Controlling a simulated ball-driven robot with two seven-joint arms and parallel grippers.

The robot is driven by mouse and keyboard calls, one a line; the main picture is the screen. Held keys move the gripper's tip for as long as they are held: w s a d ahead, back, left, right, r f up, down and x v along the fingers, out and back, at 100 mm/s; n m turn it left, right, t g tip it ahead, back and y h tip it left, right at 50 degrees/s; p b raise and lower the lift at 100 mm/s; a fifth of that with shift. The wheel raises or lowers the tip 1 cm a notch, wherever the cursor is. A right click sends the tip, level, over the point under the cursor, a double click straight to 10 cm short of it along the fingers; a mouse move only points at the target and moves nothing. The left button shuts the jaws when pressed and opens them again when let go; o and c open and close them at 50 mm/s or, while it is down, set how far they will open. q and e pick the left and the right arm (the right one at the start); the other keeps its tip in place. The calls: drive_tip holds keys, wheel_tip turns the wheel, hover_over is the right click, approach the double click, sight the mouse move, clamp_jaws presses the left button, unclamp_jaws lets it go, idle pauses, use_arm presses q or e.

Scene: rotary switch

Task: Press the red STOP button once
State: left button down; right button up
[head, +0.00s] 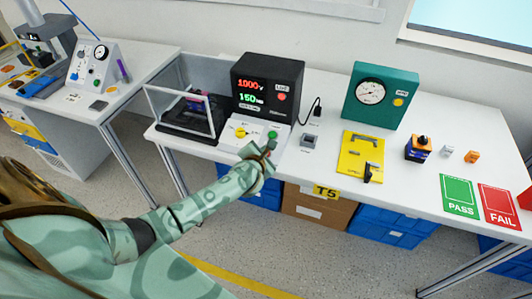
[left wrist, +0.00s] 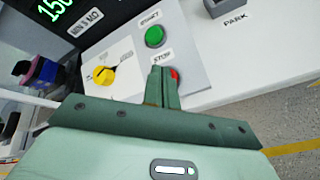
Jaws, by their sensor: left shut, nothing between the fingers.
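The red STOP button (left wrist: 175,75) shows in the left wrist view on the sloped white panel (left wrist: 195,70), below the green START button (left wrist: 155,36). My left gripper (left wrist: 161,74) is shut and empty, with its fingertips right at the red button and covering its left part. I cannot tell whether they touch it. In the head view my left gripper (head: 259,156) reaches the front of the panel, just below the green button (head: 272,135), and mostly hides the red one. My right gripper is in neither view.
A yellow rotary knob (left wrist: 103,75) sits left of the buttons. The black display unit (head: 267,85) stands behind the panel, and a clear-walled enclosure (head: 185,112) stands to its left. A grey PARK block (head: 309,140) and a yellow plate (head: 362,155) lie to the right.

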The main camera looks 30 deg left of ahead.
use_arm(q)
drive_tip(key=shift+w+f+b, duration=0.1)
drive_tip(key=shift+f+b, duration=0.2)
drive_tip(key=shift+f, duration=0.1)
idle(0.7)
idle(0.3)
drive_tip(key=shift+s+r+p, duration=0.25)
drive_tip(key=shift+r+p, duration=0.6)
drive_tip(key=shift+p, duration=0.1)
drive_tip(key=r+p, duration=0.1)
drive_tip(key=s+r+p, duration=0.1)
drive_tip(key=r+p, duration=0.2)
drive_tip(key=p, duration=0.1)
drive_tip(key=shift+s+d+r, duration=0.2)
drive_tip(key=shift+s+r, duration=0.05)
drive_tip(key=shift+r, duration=0.1)
idle(0.4)
